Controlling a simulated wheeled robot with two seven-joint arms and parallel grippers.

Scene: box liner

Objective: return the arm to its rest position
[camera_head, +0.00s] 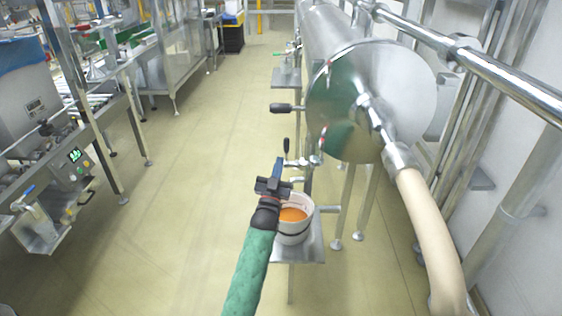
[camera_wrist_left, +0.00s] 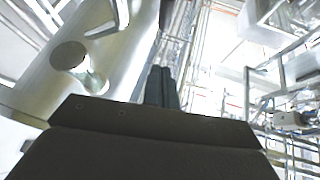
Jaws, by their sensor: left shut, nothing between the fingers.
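My left arm comes in from the bottom of the head view in a green sleeve. Its gripper (camera_head: 277,166) is shut and empty, its fingers pointing up the picture. It shows in front of a white bucket (camera_head: 304,227) with orange contents and hides part of the bucket's left side. In the left wrist view the two dark fingers (camera_wrist_left: 161,88) are together with nothing between them. My right gripper is in neither view.
A large steel tank (camera_head: 345,95) with taps stands at the right of the arm. The bucket stands on a small metal shelf (camera_head: 312,250) below a tap. A pale hose (camera_head: 430,230) hangs at the right. A machine (camera_head: 40,150) stands at the left. The floor (camera_head: 190,190) between is clear.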

